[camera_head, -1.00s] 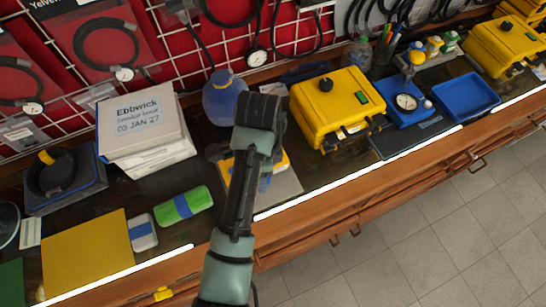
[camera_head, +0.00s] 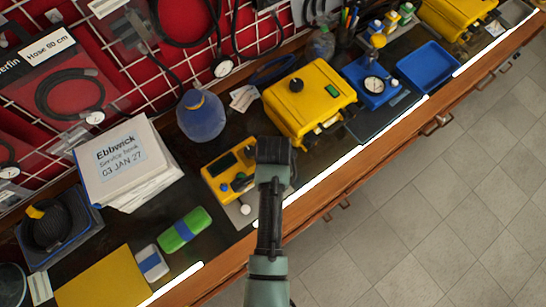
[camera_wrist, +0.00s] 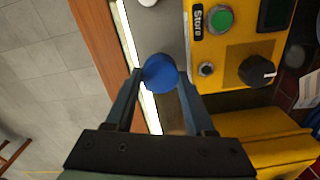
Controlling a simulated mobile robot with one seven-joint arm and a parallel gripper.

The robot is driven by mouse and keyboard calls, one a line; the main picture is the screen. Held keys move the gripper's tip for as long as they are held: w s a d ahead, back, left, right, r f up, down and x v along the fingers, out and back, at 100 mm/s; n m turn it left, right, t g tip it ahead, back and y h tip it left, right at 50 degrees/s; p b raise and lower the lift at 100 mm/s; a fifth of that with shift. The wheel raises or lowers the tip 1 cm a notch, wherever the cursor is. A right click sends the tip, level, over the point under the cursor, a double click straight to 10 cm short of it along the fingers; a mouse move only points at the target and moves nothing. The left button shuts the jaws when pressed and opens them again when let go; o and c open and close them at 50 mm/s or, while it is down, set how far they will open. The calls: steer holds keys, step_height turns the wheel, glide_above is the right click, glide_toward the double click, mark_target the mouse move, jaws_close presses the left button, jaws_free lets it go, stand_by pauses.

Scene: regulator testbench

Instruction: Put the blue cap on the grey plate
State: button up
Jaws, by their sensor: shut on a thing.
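The blue cap (camera_wrist: 160,72) is between the two fingertips of my gripper (camera_wrist: 160,76) in the wrist view, and the gripper is shut on it. The grey plate (camera_wrist: 170,30) shows beyond the cap, beside a yellow device. In the head view part of the grey plate (camera_head: 236,213) shows at the front edge of the bench, left of my wrist. My gripper's fingers and the cap are hidden behind my wrist there. I cannot tell the cap's height above the plate.
The small yellow device (camera_head: 215,178) stands against the plate; it has a green button (camera_wrist: 220,19) and a black knob (camera_wrist: 257,71). A yellow case (camera_head: 310,105) is behind right, a blue bottle (camera_head: 201,115) behind left. A green-and-blue roll (camera_head: 185,231) lies left. Floor is open in front.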

steer(key=shift+f, duration=1.1)
steer(key=shift+f, duration=0.1)
steer(key=o, duration=1)
steer(key=shift+o, duration=0.2)
